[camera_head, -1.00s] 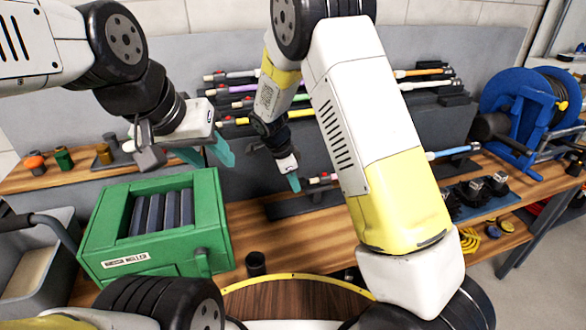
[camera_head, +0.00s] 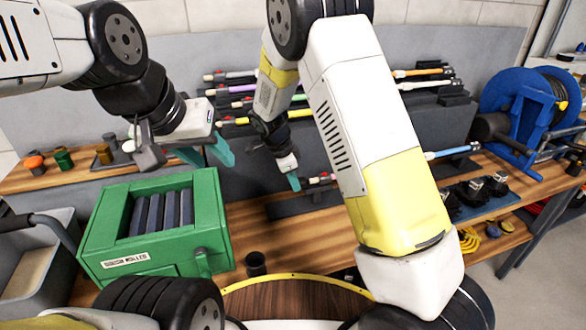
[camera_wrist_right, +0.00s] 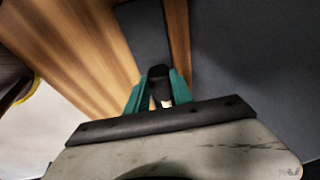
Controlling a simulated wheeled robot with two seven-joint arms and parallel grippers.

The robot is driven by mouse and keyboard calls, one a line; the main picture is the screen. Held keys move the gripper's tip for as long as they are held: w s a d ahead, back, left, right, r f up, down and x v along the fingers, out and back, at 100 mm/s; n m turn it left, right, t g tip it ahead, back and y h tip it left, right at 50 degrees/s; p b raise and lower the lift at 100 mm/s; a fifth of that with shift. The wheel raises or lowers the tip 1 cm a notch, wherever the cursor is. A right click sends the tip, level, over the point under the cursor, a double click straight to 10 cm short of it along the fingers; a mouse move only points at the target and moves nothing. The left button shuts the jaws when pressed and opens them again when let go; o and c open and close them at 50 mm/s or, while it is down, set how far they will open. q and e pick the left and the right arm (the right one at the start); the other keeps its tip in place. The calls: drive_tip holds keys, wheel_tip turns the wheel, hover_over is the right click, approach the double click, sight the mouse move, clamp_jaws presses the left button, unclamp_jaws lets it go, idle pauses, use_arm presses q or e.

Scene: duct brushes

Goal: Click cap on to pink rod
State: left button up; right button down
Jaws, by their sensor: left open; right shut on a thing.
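I cannot tell whether this piece is the cap. Several coloured rods lie on the stepped rack behind; a purple rod (camera_head: 240,88) shows, and a pinkish one (camera_head: 243,103) seems to lie below it, partly hidden by my arm. My left gripper (camera_head: 208,155) is open and empty above the green box.
A green box with rollers (camera_head: 155,255) stands at the left on the wooden bench, a dark cup (camera_head: 256,263) beside it. Small coloured jars (camera_head: 63,160) stand at the back left. A blue hose reel (camera_head: 520,105) and black fittings (camera_head: 475,190) are at the right.

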drive_tip(key=shift+d, duration=0.2)
drive_tip(key=shift+w+d, duration=0.25)
drive_tip(key=shift+d, duration=0.35)
drive_tip(key=shift+w+d, duration=0.2)
drive_tip(key=shift+d, duration=0.4)
drive_tip(key=shift+w+d, duration=0.2)
drive_tip(key=shift+d, duration=0.4)
idle(0.5)
drive_tip(key=c, duration=1)
unclamp_jaws()
